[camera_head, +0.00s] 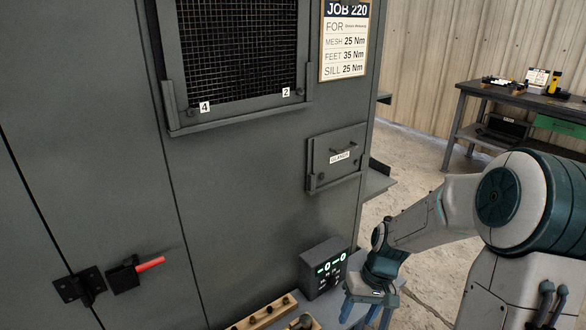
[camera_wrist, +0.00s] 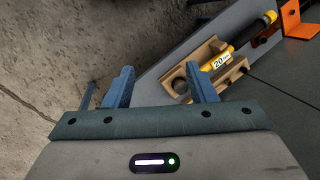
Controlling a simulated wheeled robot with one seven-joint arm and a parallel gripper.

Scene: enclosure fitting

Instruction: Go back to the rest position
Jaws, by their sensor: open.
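My gripper (camera_head: 365,312) hangs at the bottom of the head view, low beside the grey enclosure and just right of the small display box (camera_head: 323,267). Its blue fingers point down and stand apart, with their lower ends near or past the picture's edge. In the wrist view my gripper (camera_wrist: 161,88) is open, with nothing visible held between the fingers. Concrete floor and the edge of a grey shelf (camera_wrist: 153,94) show beyond the fingers. My arm reaches in from the right of the head view.
A yellow and black tool (camera_wrist: 222,60) marked 20 lies in a wooden holder (camera_wrist: 236,74) close to the right finger. An orange bracket (camera_wrist: 298,20) stands beyond. A wooden block (camera_head: 262,314) sits by the enclosure (camera_head: 235,190). A workbench (camera_head: 470,88) stands far right, past open floor.

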